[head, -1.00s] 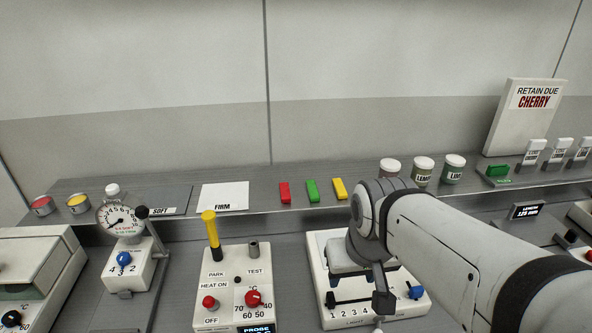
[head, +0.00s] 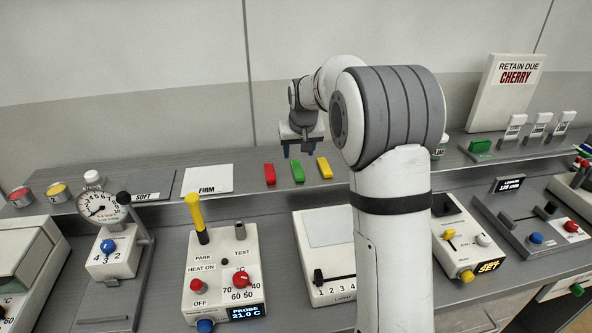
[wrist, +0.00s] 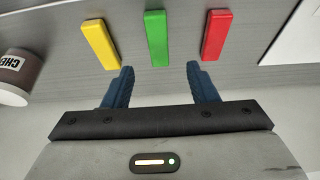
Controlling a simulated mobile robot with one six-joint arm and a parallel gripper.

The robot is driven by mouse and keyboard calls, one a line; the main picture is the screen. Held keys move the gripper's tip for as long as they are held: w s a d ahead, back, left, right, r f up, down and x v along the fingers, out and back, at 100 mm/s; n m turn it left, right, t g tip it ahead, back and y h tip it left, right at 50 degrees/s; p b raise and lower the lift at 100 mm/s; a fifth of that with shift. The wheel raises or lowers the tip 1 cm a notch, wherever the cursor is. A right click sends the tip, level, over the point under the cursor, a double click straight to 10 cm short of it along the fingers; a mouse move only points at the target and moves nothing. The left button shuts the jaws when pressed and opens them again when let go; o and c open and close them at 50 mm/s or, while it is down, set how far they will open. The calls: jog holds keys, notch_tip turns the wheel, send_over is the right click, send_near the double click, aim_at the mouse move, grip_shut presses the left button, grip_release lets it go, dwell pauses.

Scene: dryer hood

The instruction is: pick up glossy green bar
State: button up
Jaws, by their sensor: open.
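The glossy green bar (head: 297,172) lies on the grey shelf between a red bar (head: 270,174) and a yellow bar (head: 324,167). In the wrist view the green bar (wrist: 156,38) is in the middle, with the yellow bar (wrist: 100,43) to its left and the red bar (wrist: 215,35) to its right. My gripper (head: 300,152) is open and empty, just above and behind the bars in the head view. In the wrist view my gripper's blue fingertips (wrist: 160,68) are spread to either side of the green bar's near end, apart from it.
A white FIRM card (head: 206,180) lies on the shelf left of the bars. Another green block (head: 480,147) sits farther right. A cup (wrist: 17,75) stands at the wrist view's left edge. Control boxes, including the PARK/TEST unit (head: 222,277), stand in front below the shelf.

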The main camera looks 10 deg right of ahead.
aim_at(298, 168)
jog(key=p+x, duration=0.1)
jog(key=x, duration=0.6)
jog(key=shift+s+d+f+p, duration=0.1)
jog(key=shift+f+p, duration=0.25)
jog(key=shift+p, duration=0.05)
jog(key=shift+c, duration=0.5)
jog(key=c, duration=1)
